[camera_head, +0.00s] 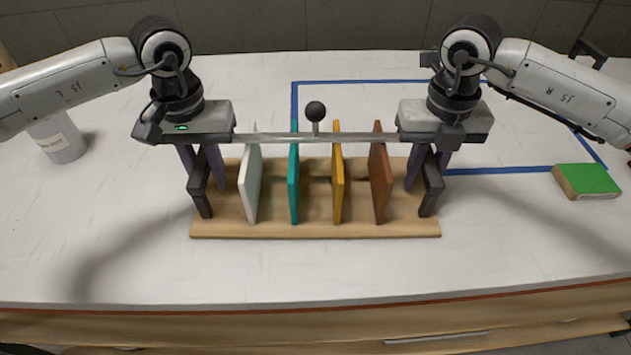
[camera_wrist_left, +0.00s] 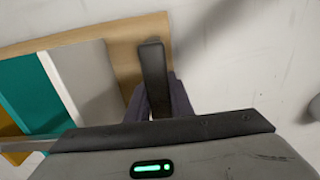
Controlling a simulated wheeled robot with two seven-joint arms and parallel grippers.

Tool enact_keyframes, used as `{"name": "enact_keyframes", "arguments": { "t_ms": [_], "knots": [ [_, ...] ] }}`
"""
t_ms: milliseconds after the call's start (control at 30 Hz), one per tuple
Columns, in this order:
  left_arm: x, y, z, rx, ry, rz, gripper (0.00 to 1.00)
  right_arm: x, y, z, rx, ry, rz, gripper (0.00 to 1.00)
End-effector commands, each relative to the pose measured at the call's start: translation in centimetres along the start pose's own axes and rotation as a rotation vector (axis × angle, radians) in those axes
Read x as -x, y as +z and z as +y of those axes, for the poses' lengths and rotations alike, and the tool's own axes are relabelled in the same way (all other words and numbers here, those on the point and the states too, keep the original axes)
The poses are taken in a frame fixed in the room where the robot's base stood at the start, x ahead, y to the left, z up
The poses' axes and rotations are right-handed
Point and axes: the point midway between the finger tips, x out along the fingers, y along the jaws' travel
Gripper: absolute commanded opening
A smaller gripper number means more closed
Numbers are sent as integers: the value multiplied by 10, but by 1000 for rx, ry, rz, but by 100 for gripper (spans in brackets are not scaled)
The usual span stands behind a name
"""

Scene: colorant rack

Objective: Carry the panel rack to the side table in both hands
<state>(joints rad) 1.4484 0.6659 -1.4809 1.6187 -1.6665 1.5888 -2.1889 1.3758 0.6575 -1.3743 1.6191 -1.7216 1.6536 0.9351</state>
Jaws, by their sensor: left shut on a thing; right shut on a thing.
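The panel rack has a wooden base (camera_head: 315,229), a grey top bar (camera_head: 270,138) and upright white, teal, yellow and brown panels. It stands level in the middle of the head view. My left gripper (camera_head: 203,178) is shut on the dark handle at its left end. My right gripper (camera_head: 424,180) is shut on the matching handle at its right end. The left wrist view shows the left handle (camera_wrist_left: 154,80) between my fingers, beside the white panel (camera_wrist_left: 90,82). I cannot tell whether the base touches the tabletop. I cannot identify a separate side table.
The white table (camera_head: 120,240) has free room left and right of the rack. A blue tape outline (camera_head: 355,81) lies behind it. A black ball on a short post (camera_head: 316,111) shows behind the bar. A white container (camera_head: 60,142) stands left, a green-topped block (camera_head: 588,181) right.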

Motion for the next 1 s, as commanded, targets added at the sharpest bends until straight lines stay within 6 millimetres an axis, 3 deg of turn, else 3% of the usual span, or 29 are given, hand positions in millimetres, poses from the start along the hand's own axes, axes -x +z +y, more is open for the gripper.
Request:
{"name": "enact_keyframes", "arguments": {
  "t_ms": [267, 700, 1000],
  "knots": [
    [12, -1, 0, 1, 0, 2, 0, 12, 1, 0, -1, 2, -3, 0],
    [49, 0, 0, 1, 0, 1, 0, 50, 0, 0, -1, 1, -2, 0],
    [51, 0, 0, 1, 0, 1, 0, 51, 0, 0, -1, 1, -2, 0]
  ]
}}
